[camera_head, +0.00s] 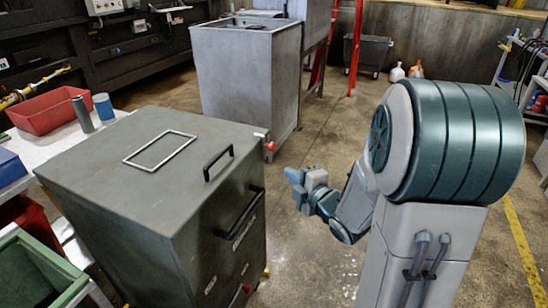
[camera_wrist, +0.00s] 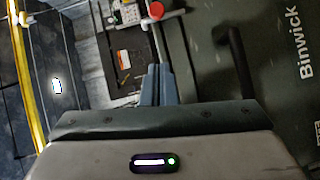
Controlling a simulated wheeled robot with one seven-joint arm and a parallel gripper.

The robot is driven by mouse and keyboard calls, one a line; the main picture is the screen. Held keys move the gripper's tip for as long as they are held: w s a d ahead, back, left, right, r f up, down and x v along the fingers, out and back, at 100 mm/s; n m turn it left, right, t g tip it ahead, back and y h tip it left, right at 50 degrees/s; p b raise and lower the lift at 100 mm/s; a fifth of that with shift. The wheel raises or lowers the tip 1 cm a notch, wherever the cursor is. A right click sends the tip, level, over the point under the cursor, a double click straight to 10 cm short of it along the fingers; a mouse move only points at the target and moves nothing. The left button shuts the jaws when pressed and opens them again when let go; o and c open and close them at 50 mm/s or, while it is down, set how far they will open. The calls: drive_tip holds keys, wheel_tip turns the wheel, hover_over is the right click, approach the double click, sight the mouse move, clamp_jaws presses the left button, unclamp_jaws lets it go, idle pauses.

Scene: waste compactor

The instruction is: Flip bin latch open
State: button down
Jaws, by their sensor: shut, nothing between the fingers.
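The bin (camera_head: 150,190) is a dark grey-green box with a flat lid at the left of the head view. In the wrist view its front (camera_wrist: 280,60) carries the word "Binwick". A red-tipped piece (camera_head: 268,145), which looks like the latch, sticks out at the bin's far right upper corner. In the wrist view a red knob (camera_wrist: 155,10) shows beyond the fingertips, beside a thin metal rod. My gripper (camera_head: 297,177) is shut and empty, to the right of the bin and apart from it. Its fingertips (camera_wrist: 156,72) point toward the knob.
Two black handles (camera_head: 218,163) (camera_head: 240,215) are on the bin's lid and front. A grey metal bin (camera_head: 235,75) stands behind. A table with a red tray (camera_head: 50,108) is at the left. Floor (camera_head: 300,255) between the bin and my arm is clear.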

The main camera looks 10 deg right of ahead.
drive_tip(key=shift+a, duration=0.1)
idle(0.3)
drive_tip(key=p, duration=0.2)
approach(265, 146)
drive_tip(key=a, duration=0.3)
drive_tip(key=shift+w+d+f, duration=0.1)
drive_tip(key=shift+w+d, duration=0.2)
drive_tip(key=shift+w, duration=0.35)
drive_tip(key=shift+w+d+f, duration=0.1)
drive_tip(key=shift+w+d, duration=0.25)
drive_tip(key=shift+w, duration=0.35)
drive_tip(key=shift+w+d+f, duration=0.1)
drive_tip(key=shift+w+d, duration=0.2)
drive_tip(key=shift+w, duration=0.35)
drive_tip(key=shift+a+r, duration=0.1)
